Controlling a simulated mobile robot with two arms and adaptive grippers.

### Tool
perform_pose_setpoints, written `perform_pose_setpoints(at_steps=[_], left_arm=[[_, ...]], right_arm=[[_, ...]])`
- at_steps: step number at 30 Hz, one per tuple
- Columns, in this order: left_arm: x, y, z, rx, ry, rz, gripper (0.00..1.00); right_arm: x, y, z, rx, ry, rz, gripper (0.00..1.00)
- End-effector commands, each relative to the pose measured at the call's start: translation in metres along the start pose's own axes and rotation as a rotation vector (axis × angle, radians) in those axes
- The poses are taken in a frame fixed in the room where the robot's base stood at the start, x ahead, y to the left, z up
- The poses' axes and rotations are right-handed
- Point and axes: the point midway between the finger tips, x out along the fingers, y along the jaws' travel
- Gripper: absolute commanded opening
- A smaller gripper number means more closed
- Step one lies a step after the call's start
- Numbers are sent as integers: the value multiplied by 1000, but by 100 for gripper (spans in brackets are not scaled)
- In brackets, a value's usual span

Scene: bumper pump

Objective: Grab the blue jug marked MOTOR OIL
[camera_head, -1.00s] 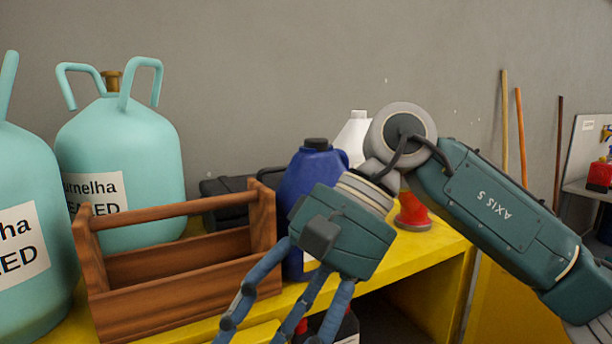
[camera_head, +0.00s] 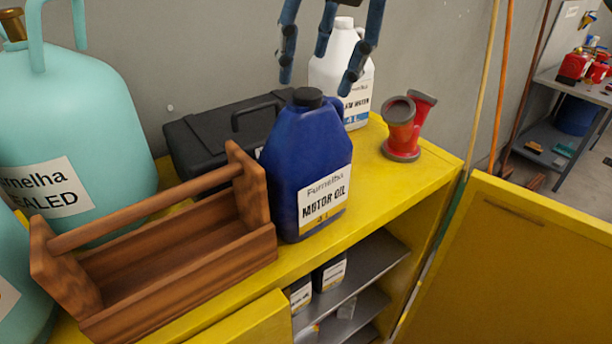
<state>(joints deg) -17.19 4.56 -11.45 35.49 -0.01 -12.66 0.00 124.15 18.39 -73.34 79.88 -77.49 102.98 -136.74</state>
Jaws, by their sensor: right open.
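The blue jug (camera_head: 296,155) stands upright on the yellow cabinet top (camera_head: 370,197). It has a black cap and a white label reading MOTOR OIL that faces me. My right gripper (camera_head: 322,72) hangs down from the top edge of the head view, above the jug's cap and apart from it. Its blue jointed fingers are spread open with nothing between them. The palm and the rest of that arm are out of frame. My left gripper is not in view.
A wooden tool carrier (camera_head: 178,301) stands close to the jug's left. A black case (camera_head: 200,139) lies behind it. A white jug (camera_head: 338,68) and a red funnel-like item (camera_head: 403,138) stand to the right. Teal tanks (camera_head: 75,110) fill the left. A yellow door (camera_head: 500,270) stands open.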

Motion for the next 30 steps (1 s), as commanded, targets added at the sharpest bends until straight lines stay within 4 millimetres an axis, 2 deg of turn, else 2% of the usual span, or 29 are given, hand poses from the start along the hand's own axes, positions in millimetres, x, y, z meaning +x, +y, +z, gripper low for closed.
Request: perform_pose_setpoints(at_steps=[6,10,18,20,27,30], left_arm=[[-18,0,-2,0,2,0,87],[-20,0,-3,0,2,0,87],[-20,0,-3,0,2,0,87],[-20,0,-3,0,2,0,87],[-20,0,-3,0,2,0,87],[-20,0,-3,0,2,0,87]], right_arm=[[28,-2,-3,-2,-4,-1,56],[44,-2,-3,0,-2,-1,56],[50,-2,-2,0,0,-2,56],[50,-2,-2,0,0,-2,48],[50,-2,-2,-1,0,-3,0],[50,-2,-2,-1,0,-3,0]])
